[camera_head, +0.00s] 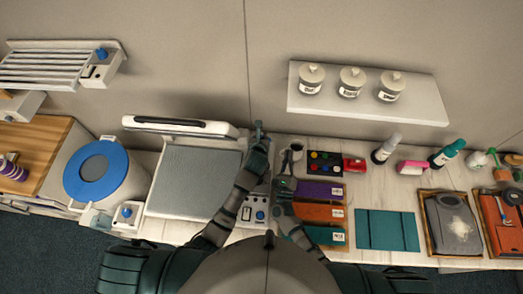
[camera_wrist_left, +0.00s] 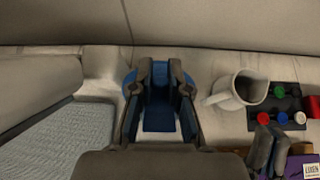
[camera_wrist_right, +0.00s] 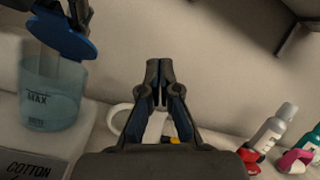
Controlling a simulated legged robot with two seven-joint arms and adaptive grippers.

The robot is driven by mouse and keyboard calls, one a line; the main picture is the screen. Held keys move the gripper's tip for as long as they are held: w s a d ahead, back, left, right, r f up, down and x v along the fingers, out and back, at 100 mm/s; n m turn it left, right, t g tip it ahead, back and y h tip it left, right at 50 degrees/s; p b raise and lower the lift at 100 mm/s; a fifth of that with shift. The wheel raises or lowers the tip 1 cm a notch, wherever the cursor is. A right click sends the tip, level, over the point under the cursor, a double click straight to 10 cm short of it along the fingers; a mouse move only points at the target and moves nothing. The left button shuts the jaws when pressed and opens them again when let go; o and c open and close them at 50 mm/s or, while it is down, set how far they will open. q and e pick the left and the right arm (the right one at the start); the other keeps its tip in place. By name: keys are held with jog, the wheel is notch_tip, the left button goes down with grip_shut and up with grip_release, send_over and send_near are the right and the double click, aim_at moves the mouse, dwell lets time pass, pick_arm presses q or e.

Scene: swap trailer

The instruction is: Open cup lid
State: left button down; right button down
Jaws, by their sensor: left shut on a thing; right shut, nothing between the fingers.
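A clear cup (camera_wrist_right: 50,95) with a "MAX" mark and bluish liquid stands at the left of the right wrist view. Its round blue lid (camera_wrist_right: 62,38) sits tilted over the cup's top; I cannot tell whether it still touches the rim. My left gripper (camera_head: 259,128) is shut on the lid from above, and it shows at the top left of the right wrist view (camera_wrist_right: 74,10). In the left wrist view the lid's blue edge (camera_wrist_left: 128,82) shows beside the fingers. My right gripper (camera_wrist_right: 160,72) is shut and empty, right of the cup, in front of a white mug.
The white mug (camera_wrist_left: 238,90) stands right of the cup, beside a dark tray of coloured paints (camera_head: 325,163). A grey-topped device (camera_head: 195,180) is on the left. Coloured cases (camera_head: 318,213) lie in front of the paints. A shelf (camera_head: 420,104) with jars hangs above.

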jog(key=s+a+f+m, duration=0.1)
jog(key=s+a, duration=0.1)
jog(key=a, duration=0.1)
jog(key=s+a+f+m+g, duration=0.1)
jog(key=s+a+m, duration=0.1)
jog(key=s+a, duration=0.1)
jog(key=s+a+f+m+g, duration=0.1)
jog(key=s+a+m, duration=0.1)
jog(key=a, duration=0.2)
jog(key=shift+s+y, duration=0.15)
jog(key=shift+y, duration=0.25)
jog(key=shift+a, duration=0.15)
jog(key=w+r, duration=0.1)
jog(key=w, duration=0.8)
jog(key=shift+w+r, duration=0.2)
jog(key=shift+r, duration=0.05)
